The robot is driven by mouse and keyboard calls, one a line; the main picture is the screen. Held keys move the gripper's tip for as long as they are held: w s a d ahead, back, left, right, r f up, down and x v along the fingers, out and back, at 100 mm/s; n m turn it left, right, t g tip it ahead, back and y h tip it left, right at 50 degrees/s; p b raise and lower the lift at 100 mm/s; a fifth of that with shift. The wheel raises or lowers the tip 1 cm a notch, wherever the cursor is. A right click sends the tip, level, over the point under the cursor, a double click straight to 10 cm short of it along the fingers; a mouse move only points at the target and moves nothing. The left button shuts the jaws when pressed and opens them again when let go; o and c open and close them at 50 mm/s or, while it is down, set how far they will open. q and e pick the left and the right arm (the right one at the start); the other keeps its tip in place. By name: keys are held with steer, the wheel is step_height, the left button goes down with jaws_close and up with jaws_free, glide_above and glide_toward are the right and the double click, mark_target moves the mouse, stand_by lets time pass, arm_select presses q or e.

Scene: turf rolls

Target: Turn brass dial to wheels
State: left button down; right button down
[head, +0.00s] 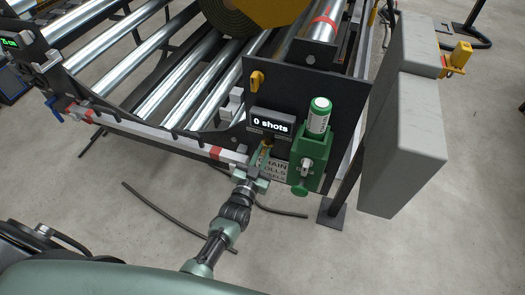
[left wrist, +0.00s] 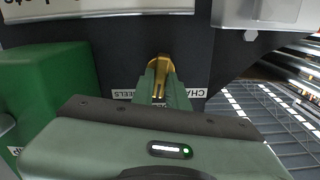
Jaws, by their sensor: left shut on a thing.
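The brass dial (left wrist: 160,63) shows in the left wrist view between the fingertips of my left gripper (left wrist: 160,79). The gripper is shut on it, and the fingers hide much of it. Small white labels, partly covered and upside down in this view, lie on either side: one (left wrist: 196,92) begins "CHA", the other (left wrist: 123,94) ends "EELS". In the head view my left gripper (head: 262,166) is at the dark panel (head: 345,100), just left of a white label plate (head: 277,171). The dial's exact pointing is hidden. My right gripper is not in view.
A green pump unit (head: 310,150) with a green-capped bottle (head: 319,115) is close right of the gripper. A "0 shots" display (head: 270,124) sits above it. Metal rollers (head: 190,85) lie behind, a grey cabinet (head: 405,115) stands right. Thin dark cables (head: 160,212) lie on the floor.

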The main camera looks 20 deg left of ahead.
arm_select(q)
steer(key=m, duration=0.6)
steer(key=shift+d+m, duration=0.1)
steer(key=shift+m, duration=0.2)
steer(key=shift+f, duration=0.1)
stand_by(0.4)
steer(key=c, duration=1.4)
jaws_free()
steer(key=s, duration=0.8)
steer(key=shift+w, duration=0.1)
